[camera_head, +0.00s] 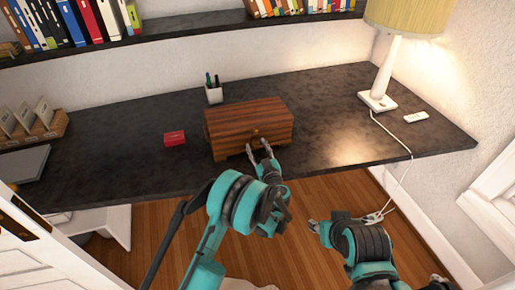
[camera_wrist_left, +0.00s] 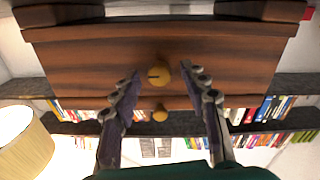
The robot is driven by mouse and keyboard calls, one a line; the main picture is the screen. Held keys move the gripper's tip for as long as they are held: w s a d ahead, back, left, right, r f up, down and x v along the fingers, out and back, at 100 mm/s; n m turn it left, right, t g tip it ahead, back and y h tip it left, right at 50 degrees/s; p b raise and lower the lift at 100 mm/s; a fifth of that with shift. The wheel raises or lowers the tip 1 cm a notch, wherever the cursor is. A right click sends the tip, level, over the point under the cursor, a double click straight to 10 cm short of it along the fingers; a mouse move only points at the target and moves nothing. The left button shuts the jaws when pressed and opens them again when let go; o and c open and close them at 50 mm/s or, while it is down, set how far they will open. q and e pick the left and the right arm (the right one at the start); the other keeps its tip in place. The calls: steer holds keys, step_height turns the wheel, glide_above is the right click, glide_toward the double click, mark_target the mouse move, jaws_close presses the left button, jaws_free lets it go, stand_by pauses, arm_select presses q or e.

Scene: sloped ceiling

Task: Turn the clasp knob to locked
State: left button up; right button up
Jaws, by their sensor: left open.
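A brown striped wooden box (camera_head: 235,117) sits on the dark desk. A round brass knob (camera_head: 256,132) is on its front, and in the left wrist view, which is upside down, this clasp knob (camera_wrist_left: 159,75) has a dark line running sideways across part of its face. A second brass knob (camera_wrist_left: 160,115) shows near the box's edge there. My left gripper (camera_head: 258,147) is open at the box front, its fingers on either side of the clasp knob with gaps between. My right gripper (camera_head: 345,219) is low at the right, away from the box; its finger state is unclear.
A red box (camera_head: 174,138) and a white pen cup (camera_head: 214,94) stand near the wooden box. A lamp (camera_head: 378,99) and a white remote-like object (camera_head: 416,117) are at the right. The desk (camera_head: 330,115) is clear right of the box.

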arm_select(q)
jaws_close()
steer(key=shift+n, duration=0.3)
steer(key=n+b, duration=0.2)
steer(key=n, duration=0.1)
steer(key=shift+f+n, duration=0.1)
steer(key=shift+n, duration=0.3)
steer(key=n+b, duration=0.2)
steer(key=n, duration=0.3)
steer(key=n+b, duration=0.1)
steer(key=n, duration=0.3)
steer(key=shift+n+b, duration=0.3)
steer(key=shift+n, duration=2)
